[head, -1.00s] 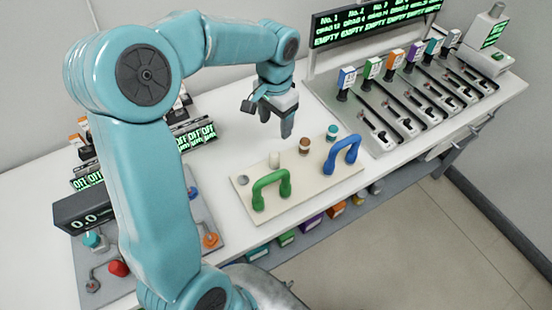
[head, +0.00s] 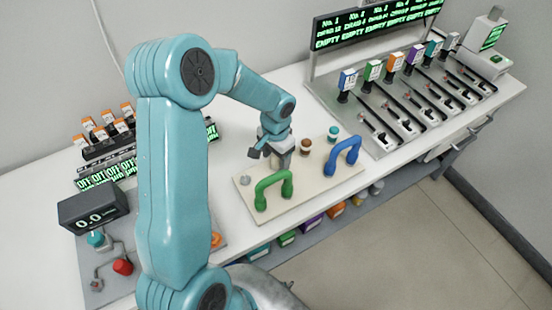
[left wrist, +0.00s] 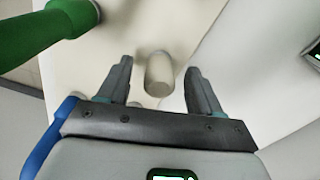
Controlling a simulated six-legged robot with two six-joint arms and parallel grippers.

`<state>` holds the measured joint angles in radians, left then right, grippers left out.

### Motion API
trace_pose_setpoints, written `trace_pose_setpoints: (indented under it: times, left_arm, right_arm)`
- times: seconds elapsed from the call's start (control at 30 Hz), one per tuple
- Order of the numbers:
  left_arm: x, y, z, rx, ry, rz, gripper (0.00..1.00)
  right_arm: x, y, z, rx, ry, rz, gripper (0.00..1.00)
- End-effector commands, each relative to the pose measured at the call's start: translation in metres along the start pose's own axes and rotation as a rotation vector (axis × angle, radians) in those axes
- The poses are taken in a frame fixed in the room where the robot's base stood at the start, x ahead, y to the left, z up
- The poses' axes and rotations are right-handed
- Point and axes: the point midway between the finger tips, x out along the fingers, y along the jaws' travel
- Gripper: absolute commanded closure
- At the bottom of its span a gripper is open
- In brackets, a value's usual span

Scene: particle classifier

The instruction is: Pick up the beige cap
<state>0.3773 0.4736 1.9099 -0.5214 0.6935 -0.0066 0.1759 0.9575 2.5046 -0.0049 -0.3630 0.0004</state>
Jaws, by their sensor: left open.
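The beige cap (left wrist: 158,75) is a small pale cylinder in the left wrist view. It shows between the two fingers of my left gripper (left wrist: 160,82), with a gap on each side. The gripper is open. In the head view my left gripper (head: 279,161) points down over the back edge of the cream tray (head: 312,188), behind the green handle. The cap is hidden by the gripper there. My right gripper is not in view.
A green handle (head: 272,187) stands close in front of my gripper, and a blue handle (head: 342,154) to the right. A brown cap (head: 306,146) and a teal cap (head: 333,133) stand along the tray's back. A dispenser rack (head: 405,95) is at the right.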

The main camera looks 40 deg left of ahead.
Motion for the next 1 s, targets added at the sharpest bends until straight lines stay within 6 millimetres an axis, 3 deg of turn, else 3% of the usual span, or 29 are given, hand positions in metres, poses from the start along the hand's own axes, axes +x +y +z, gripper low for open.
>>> trace_pose_setpoints:
  times: [0.1, 0.3, 0.73, 0.87, 1.0]
  left_arm:
    - [0.000, 0.000, 0.000, 0.000, 0.000, 0.000, 0.35]
    - [-0.001, 0.000, 0.000, 0.000, 0.000, 0.000, 0.92]
    - [-0.005, 0.000, 0.000, -0.001, 0.001, -0.001, 0.92]
    - [-0.019, -0.001, -0.001, -0.001, 0.003, -0.003, 0.92]
    - [-0.048, -0.001, -0.002, -0.001, 0.007, -0.004, 0.92]
  right_arm:
    - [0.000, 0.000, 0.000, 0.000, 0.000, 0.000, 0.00]
    - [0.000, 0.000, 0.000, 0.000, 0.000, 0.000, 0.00]
    - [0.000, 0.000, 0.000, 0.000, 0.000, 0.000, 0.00]
    - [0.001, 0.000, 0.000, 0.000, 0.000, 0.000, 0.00]
    - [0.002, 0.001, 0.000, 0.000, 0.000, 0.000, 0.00]
